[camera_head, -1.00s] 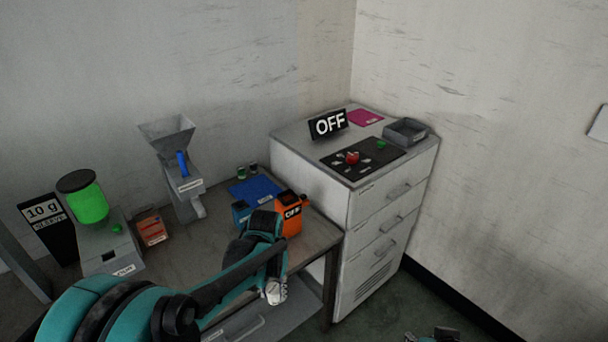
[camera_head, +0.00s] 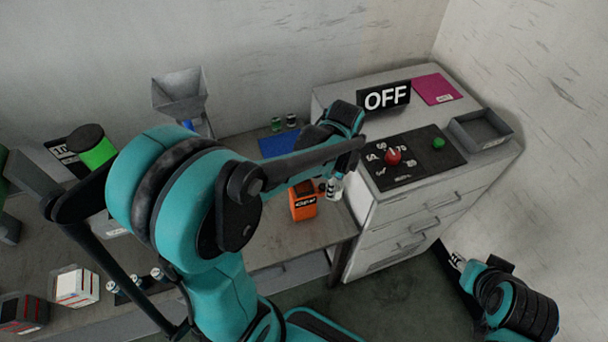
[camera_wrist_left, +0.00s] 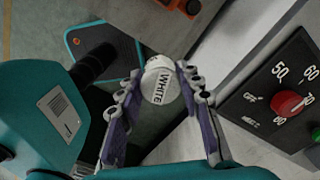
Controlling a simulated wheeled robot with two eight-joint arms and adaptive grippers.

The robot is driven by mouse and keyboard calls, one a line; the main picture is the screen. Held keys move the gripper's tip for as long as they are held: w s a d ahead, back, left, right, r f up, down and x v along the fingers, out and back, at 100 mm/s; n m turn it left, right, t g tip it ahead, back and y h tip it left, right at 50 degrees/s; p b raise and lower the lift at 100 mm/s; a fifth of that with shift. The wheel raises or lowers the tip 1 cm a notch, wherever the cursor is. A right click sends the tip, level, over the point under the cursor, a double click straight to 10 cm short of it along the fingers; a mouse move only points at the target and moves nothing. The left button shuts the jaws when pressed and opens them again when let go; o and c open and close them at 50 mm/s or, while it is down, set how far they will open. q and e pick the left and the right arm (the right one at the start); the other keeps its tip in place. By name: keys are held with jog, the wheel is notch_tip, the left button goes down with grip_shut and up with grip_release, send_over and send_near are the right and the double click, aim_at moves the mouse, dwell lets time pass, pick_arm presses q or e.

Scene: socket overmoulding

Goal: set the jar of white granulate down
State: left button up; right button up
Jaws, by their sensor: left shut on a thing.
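The jar of white granulate shows in the left wrist view as a pale round jar (camera_wrist_left: 158,82) with a label reading WHITE. It sits between the fingers of my left gripper (camera_wrist_left: 160,98), which is shut on it. In the head view the jar (camera_head: 335,188) hangs under my left gripper (camera_head: 336,178), near the table's right end, between the orange box and the drawer cabinet. I cannot tell how high it is above the table. My right gripper (camera_head: 456,261) is at the lower right, low beside the cabinet and small; its finger state is unclear.
The orange box (camera_head: 303,205) stands just left of the jar. A blue mat (camera_head: 278,144) and two small jars (camera_head: 284,122) are behind it. The cabinet (camera_head: 415,222) carries a dial panel (camera_head: 420,172), an OFF sign (camera_head: 385,97), a pink mat (camera_head: 437,88) and a grey tray (camera_head: 497,142).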

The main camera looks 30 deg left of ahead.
pick_arm(q)
jog(key=shift+s+r+m+p, duration=0.25)
jog(key=shift+r+m, duration=0.25)
jog(key=shift+r, duration=0.15)
jog(key=shift+s+r+m+p, duration=0.1)
jog(key=shift+r+m+p, duration=0.15)
jog(key=shift+r+m, duration=0.3)
jog(key=shift+s+r+m+p, duration=0.1)
jog(key=shift+r+m+p, duration=0.25)
jog(key=shift+m, duration=0.2)
jog(key=shift+r+m, duration=0.15)
jog(key=shift+m, duration=0.25)
jog(key=shift+a+f, duration=0.2)
jog(key=shift+a, duration=0.1)
jog(key=b, duration=0.1)
send_over(303, 189)
notch_tip(303, 189, down, 6)
jog(key=shift+f, duration=0.25)
jog(key=shift+a+f, duration=0.15)
jog(key=shift+f, duration=0.1)
jog(key=shift+f+b, duration=0.35)
jog(key=shift+f, duration=1.5)
pick_arm(e)
jog(key=shift+r, duration=0.65)
jog(key=shift+s, duration=0.1)
